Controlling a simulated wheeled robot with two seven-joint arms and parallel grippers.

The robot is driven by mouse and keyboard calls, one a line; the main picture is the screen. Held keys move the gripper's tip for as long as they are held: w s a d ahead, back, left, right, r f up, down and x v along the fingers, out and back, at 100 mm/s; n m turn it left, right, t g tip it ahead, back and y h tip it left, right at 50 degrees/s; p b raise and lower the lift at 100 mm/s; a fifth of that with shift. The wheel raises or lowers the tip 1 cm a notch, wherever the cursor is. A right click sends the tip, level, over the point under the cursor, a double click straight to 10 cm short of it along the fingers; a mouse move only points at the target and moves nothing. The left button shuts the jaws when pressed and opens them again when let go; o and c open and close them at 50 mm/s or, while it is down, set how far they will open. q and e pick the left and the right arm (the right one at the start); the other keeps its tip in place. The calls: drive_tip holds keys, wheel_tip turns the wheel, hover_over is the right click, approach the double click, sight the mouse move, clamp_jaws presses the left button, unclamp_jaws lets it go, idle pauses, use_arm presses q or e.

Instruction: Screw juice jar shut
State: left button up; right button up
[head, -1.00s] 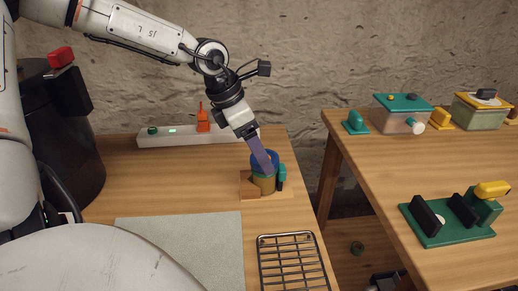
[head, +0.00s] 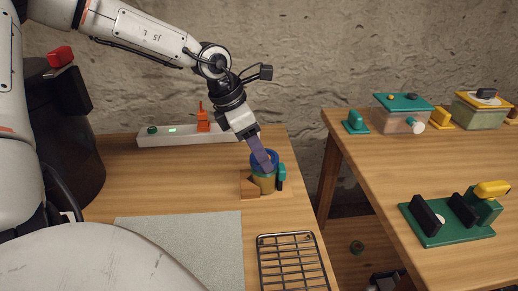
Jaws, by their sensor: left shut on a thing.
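The juice jar (head: 265,184) is a small container with yellowish-brown contents. It stands upright in a wooden holder (head: 249,187) with a teal clamp piece (head: 281,177) at its right side. A blue lid (head: 272,157) sits on top of the jar. My left gripper (head: 264,163) reaches down from the upper left and is shut on the blue lid. Its fingers hide part of the lid, and I cannot tell how tightly the lid sits. My right gripper is not in view.
A wire rack (head: 290,262) and a grey mat (head: 190,243) lie at the table's front. A white strip (head: 180,137) with an orange part (head: 203,122) stands at the back. A second table (head: 465,165) at right holds bins and a green fixture (head: 445,225).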

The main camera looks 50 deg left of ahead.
use_arm(q)
drive_tip(key=shift+r+m, duration=0.1)
drive_tip(key=shift+m, duration=0.4)
drive_tip(key=shift+w+a+m+h, duration=0.1)
drive_tip(key=shift+m+h, duration=0.3)
drive_tip(key=shift+m, duration=0.1)
drive_tip(key=shift+m+g, duration=0.3)
drive_tip(key=shift+m, duration=0.4)
drive_tip(key=shift+f+m+g+h+b, duration=0.3)
drive_tip(key=shift+f+m+h+b, duration=0.1)
drive_tip(key=shift+m+b, duration=0.35)
drive_tip(key=shift+r+m, duration=0.15)
drive_tip(key=shift+m, duration=0.4)
drive_tip(key=shift+r+g, duration=0.1)
drive_tip(key=shift+g, duration=0.2)
drive_tip(key=o, duration=1.2)
drive_tip(key=shift+o, duration=0.2)
